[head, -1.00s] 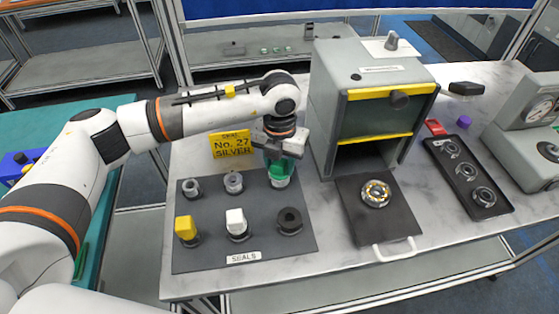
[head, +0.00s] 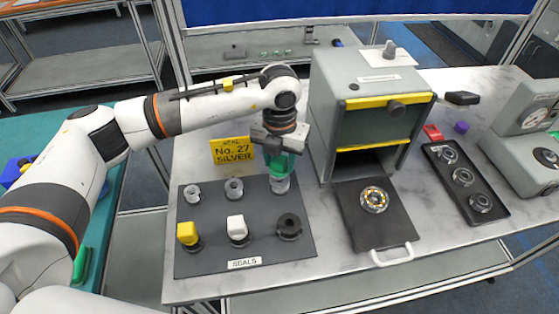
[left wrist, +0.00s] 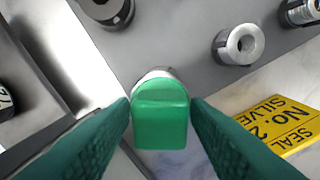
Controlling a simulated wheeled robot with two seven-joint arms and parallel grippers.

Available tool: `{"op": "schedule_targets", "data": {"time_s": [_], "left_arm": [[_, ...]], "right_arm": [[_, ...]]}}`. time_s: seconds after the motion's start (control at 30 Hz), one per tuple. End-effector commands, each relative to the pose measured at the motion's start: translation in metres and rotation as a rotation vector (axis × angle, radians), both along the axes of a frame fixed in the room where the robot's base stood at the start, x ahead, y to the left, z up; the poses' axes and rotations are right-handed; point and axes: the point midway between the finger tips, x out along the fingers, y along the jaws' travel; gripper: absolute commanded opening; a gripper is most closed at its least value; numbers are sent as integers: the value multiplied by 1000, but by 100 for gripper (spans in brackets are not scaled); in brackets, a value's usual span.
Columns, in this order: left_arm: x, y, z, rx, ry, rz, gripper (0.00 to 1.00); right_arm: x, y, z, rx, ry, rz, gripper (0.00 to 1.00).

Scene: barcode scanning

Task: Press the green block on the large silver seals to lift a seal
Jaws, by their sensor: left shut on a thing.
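My left gripper (head: 276,152) is shut on the green block (head: 280,163) and holds it upright over the back right of the seals mat (head: 215,262). In the left wrist view the green block (left wrist: 160,115) sits between the two green fingers. A silver seal (head: 280,184) is directly under the block, and its rim shows past the block in the left wrist view (left wrist: 153,73). I cannot tell whether it is clear of the mat. Two other silver seals, one at the back left (head: 192,193) and one at the back middle (head: 234,188), stand on the mat. My right gripper is out of view.
A yellow block (head: 187,233), a white block (head: 236,226) and a dark ring (head: 289,226) stand in the mat's front row. A grey press box (head: 365,80) stands close right, with a pulled-out tray (head: 372,233).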

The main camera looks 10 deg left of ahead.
Motion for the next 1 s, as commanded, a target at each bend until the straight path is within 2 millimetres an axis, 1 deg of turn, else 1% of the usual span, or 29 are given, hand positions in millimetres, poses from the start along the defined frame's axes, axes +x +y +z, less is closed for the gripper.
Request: {"op": "schedule_targets", "data": {"time_s": [0.03, 0.5, 1.0], "left_arm": [[0, 0, 5, 0, -1, 0, 15], [0, 0, 33, 0, -1, 0, 15], [0, 0, 34, 0, -1, 0, 15]], "right_arm": [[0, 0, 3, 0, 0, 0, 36], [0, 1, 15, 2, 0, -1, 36], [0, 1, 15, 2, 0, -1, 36]]}}
